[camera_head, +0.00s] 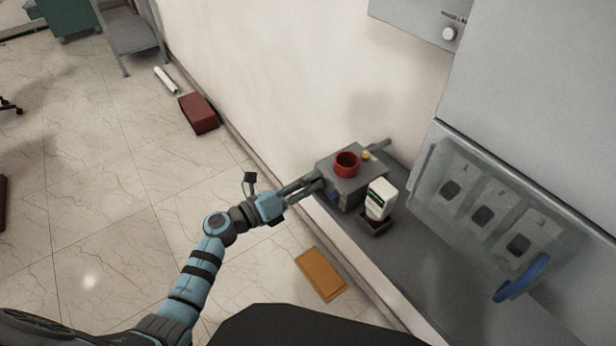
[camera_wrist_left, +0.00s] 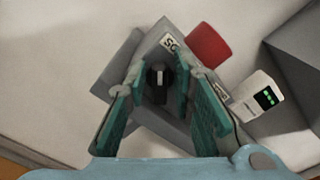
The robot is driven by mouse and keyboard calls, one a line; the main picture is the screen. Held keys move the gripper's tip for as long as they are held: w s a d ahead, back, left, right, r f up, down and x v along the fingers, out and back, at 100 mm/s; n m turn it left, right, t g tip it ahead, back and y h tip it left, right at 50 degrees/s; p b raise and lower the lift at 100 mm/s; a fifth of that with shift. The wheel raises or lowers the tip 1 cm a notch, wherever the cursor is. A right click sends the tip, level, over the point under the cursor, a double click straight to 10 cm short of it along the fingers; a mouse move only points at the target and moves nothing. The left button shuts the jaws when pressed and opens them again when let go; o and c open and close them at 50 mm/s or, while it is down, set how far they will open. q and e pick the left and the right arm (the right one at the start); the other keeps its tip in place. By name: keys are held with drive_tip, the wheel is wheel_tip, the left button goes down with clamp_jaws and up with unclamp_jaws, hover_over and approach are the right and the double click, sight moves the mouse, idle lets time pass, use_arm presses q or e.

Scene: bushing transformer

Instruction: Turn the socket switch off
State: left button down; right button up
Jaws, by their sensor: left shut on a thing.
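The socket switch is a black knob (camera_wrist_left: 158,88) with a light mark on the front of a grey box (camera_head: 345,187). The box has a red round socket (camera_head: 347,163) on top and also shows in the left wrist view (camera_wrist_left: 178,40), with a partly covered label. My left gripper (camera_head: 317,182) reaches the box's left face. In the left wrist view its green fingers (camera_wrist_left: 160,80) are on both sides of the knob, shut on it. In the head view the gripper hides the knob. My right gripper is in neither view.
A white device (camera_head: 380,199) with a green display stands beside the box on a grey ledge (camera_head: 400,257). A grey panel with three dark windows (camera_head: 482,216) and a blue handle (camera_head: 522,277) is at right. An orange block (camera_head: 320,274) lies on the floor below.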

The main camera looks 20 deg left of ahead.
use_arm(q)
drive_tip(key=shift+w+a+f+n+p, duration=0.15)
drive_tip(key=shift+n+p, duration=0.85)
drive_tip(key=shift+n, duration=1.25)
drive_tip(key=shift+s+d+f+n+p, duration=0.15)
drive_tip(key=shift+n+p, duration=0.8)
drive_tip(key=shift+n, duration=1.3)
drive_tip(key=shift+w+a+f, duration=0.1)
drive_tip(key=shift+w, duration=0.05)
drive_tip(key=c, duration=1.6)
unclamp_jaws()
drive_tip(key=shift+c, duration=0.2)
drive_tip(key=v, duration=1.2)
